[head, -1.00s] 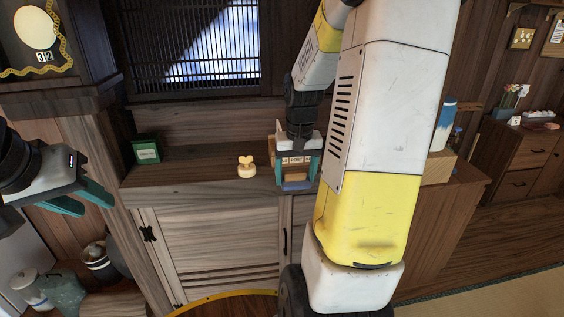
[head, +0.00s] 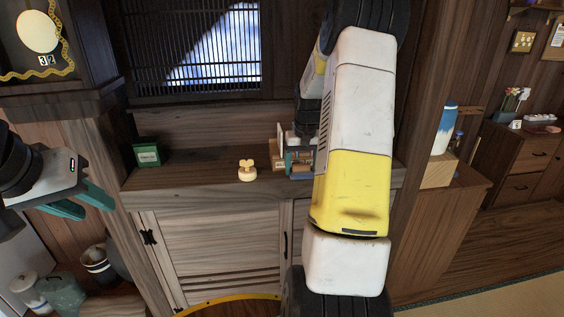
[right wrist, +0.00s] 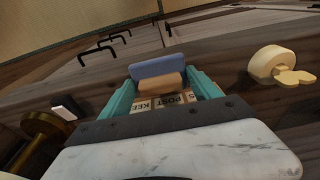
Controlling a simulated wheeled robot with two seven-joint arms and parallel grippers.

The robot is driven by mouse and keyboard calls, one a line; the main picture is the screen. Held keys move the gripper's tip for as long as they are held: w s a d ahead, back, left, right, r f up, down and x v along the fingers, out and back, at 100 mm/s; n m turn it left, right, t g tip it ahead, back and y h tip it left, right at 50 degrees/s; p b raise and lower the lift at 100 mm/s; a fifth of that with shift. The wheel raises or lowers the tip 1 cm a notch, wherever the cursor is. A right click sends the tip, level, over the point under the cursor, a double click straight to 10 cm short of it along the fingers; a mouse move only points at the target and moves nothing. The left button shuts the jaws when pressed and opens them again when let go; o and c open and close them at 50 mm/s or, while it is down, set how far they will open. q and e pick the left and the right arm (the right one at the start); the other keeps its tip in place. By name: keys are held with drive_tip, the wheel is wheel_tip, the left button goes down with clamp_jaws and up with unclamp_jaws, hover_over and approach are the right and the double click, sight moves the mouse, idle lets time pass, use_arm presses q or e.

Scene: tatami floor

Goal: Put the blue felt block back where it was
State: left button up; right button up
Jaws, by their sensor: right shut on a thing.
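The blue felt block (right wrist: 153,66) lies between the teal fingertips of my right gripper (right wrist: 163,80) in the right wrist view, a tan block face (right wrist: 161,83) beside it. My right gripper (head: 302,165) is shut on the blue block, over the cabinet top, and my own arm partly hides it in the head view. A wooden rack with lettered labels (right wrist: 165,101) is right at the fingers; its left part (head: 277,157) shows in the head view. Whether the block touches the rack or the cabinet top is unclear. My left gripper (head: 82,204) is open and empty at the far left.
A cream knobbed object (head: 247,171) stands left of the rack, and a green box (head: 147,153) further left on the cabinet top (head: 200,175). A blue and white vase (head: 445,125) stands on a wooden block at right. The cabinet top between green box and cream object is clear.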

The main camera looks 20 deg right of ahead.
sight(302, 174)
drive_tip(key=shift+f, duration=0.2)
drive_tip(key=o, duration=1.3)
wheel_tip(302, 174, up, 12)
drive_tip(key=s, duration=0.2)
drive_tip(key=s+a+r+n+t, duration=0.1)
drive_tip(key=s+a+r, duration=0.35)
drive_tip(key=a, duration=0.25)
drive_tip(key=s+a+r+t, duration=0.1)
drive_tip(key=s+a, duration=0.4)
drive_tip(key=s, duration=0.1)
drive_tip(key=s+a+r+n+t+y, duration=0.1)
drive_tip(key=s+a, duration=0.4)
drive_tip(key=s, duration=0.1)
drive_tip(key=s+a+r+n+t+y, duration=0.1)
drive_tip(key=s+a, duration=0.3)
drive_tip(key=s, duration=0.3)
drive_tip(key=shift+s+a+t, duration=0.1)
drive_tip(key=shift+a+t, duration=0.2)
drive_tip(key=shift+a, duration=0.1)
